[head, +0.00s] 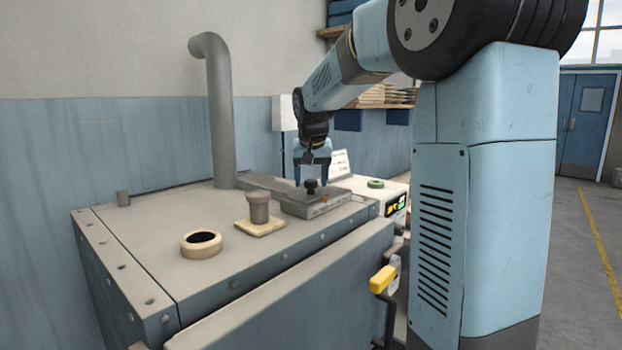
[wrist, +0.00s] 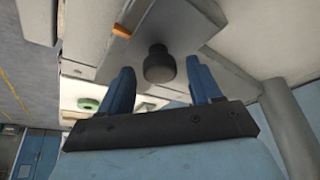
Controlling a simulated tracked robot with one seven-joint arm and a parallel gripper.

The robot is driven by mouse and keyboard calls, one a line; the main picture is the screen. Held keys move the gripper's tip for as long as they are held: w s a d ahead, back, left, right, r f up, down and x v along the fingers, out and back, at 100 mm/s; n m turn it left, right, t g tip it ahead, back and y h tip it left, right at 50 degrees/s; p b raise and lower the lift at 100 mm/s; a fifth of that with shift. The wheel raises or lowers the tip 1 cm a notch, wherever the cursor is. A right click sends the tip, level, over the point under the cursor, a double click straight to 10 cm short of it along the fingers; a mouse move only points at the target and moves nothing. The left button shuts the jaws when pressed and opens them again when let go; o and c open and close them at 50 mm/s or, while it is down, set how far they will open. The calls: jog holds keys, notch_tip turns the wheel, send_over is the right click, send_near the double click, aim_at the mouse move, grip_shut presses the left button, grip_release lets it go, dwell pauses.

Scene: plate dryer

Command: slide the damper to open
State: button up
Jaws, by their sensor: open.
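The damper shows as a flat grey slide housing (head: 312,205) on top of the dryer, with a dark round knob (head: 311,187) standing up from it. A small orange mark (head: 324,198) is on the housing near the knob. My gripper (head: 311,180) points down over the housing, its two blue fingers apart at the knob. In the wrist view the knob (wrist: 159,64) lies between the spread fingertips, with a visible gap on each side. The orange mark (wrist: 122,31) also shows there. I cannot tell from the frames how far the slide is along its track.
On the dryer top (head: 150,235) are a tan ring (head: 201,243), a brown peg on a square plate (head: 259,210) and a tall grey pipe (head: 219,120). A yellow handle (head: 383,279) sticks out in front. A control panel (head: 396,205) and green ring (head: 376,183) are to the right.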

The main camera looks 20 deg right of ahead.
grip_shut()
dwell(0.7)
